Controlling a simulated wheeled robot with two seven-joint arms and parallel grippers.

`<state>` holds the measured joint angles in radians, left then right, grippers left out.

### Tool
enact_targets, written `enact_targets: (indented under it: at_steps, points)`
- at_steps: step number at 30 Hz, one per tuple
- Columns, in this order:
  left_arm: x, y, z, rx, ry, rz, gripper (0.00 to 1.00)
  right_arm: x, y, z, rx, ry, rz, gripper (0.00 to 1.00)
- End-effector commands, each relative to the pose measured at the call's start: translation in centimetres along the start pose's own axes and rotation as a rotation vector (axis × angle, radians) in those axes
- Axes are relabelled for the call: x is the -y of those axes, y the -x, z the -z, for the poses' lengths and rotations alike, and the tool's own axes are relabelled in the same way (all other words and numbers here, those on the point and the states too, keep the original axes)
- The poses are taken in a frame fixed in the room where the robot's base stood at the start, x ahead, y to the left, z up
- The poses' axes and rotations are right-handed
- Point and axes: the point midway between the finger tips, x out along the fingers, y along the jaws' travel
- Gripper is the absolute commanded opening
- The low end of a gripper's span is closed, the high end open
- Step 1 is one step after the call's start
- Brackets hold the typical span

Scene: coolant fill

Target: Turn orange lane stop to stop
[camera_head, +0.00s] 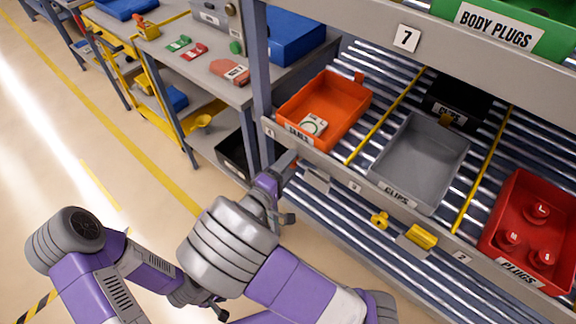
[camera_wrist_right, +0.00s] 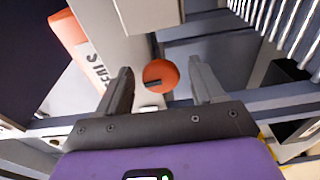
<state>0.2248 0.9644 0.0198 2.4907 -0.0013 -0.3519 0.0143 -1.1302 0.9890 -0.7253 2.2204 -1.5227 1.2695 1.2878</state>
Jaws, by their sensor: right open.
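The orange lane stop is a round orange knob (camera_wrist_right: 161,74) with a dark bar across it, at the middle of the right wrist view. It sits between and beyond the two fingertips of my right gripper (camera_head: 289,187), which is open and apart from it. I cannot read any stop marking. Part of my left gripper (camera_head: 216,309) shows low in the head view, and its jaws are unclear.
The flow rack holds an orange bin (camera_head: 328,107), a grey CLIPS bin (camera_head: 420,160) and a red PLUGS bin (camera_head: 530,205). A rack post (camera_head: 262,75) stands close left of the gripper. Open floor lies left.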

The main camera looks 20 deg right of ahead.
Motion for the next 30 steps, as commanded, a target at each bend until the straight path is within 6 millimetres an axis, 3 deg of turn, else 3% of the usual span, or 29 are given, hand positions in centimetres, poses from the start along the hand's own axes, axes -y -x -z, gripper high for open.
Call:
enact_targets:
  at_steps: [5,18,30]
  points:
    - [-0.1,0.2,0.0,0.0,0.0,0.0,0.43,-0.1,0.5,0.1,-0.002,0.001,0.0,0.68]
    - [-0.6,1.7,-0.1,0.0,0.0,0.0,0.43,-0.1,6.9,0.1,-0.002,0.0,-0.001,0.68]
    - [-0.6,1.7,-0.1,0.0,0.0,0.0,0.43,0.0,7.6,0.0,0.0,0.0,0.0,0.68]
